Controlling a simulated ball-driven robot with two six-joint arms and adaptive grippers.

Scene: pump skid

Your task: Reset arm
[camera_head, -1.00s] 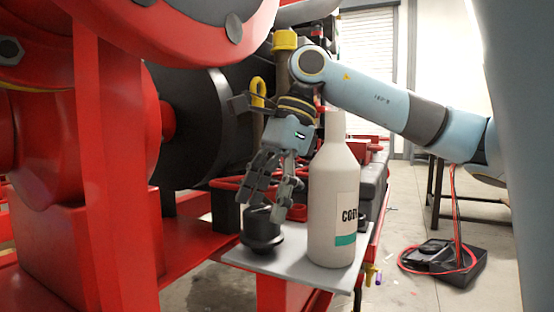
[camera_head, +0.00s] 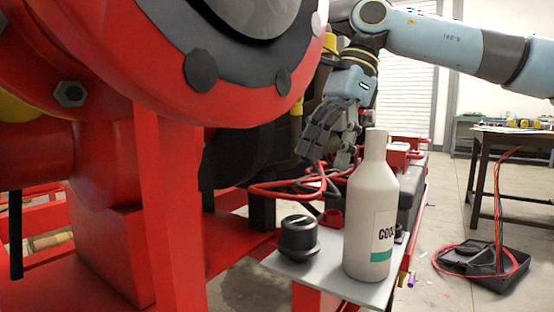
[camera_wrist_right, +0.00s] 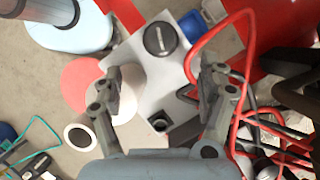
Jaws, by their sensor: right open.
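My right gripper (camera_head: 334,150) is open and empty, with its fingers pointing down, above and behind the small grey shelf (camera_head: 330,285). In the right wrist view its two fingers (camera_wrist_right: 162,88) are spread wide with nothing between them. A black cap-like part (camera_head: 299,237) stands upright on the shelf, below and apart from the gripper; it also shows in the right wrist view (camera_wrist_right: 160,38). A white bottle (camera_head: 371,218) with a green-banded label stands upright beside it. My left gripper is in neither view.
Red pump framework (camera_head: 172,215) fills the left and foreground. Red hoses (camera_head: 290,190) loop behind the shelf, under the gripper. A black tray (camera_head: 482,262) with a red cable lies on the floor at right.

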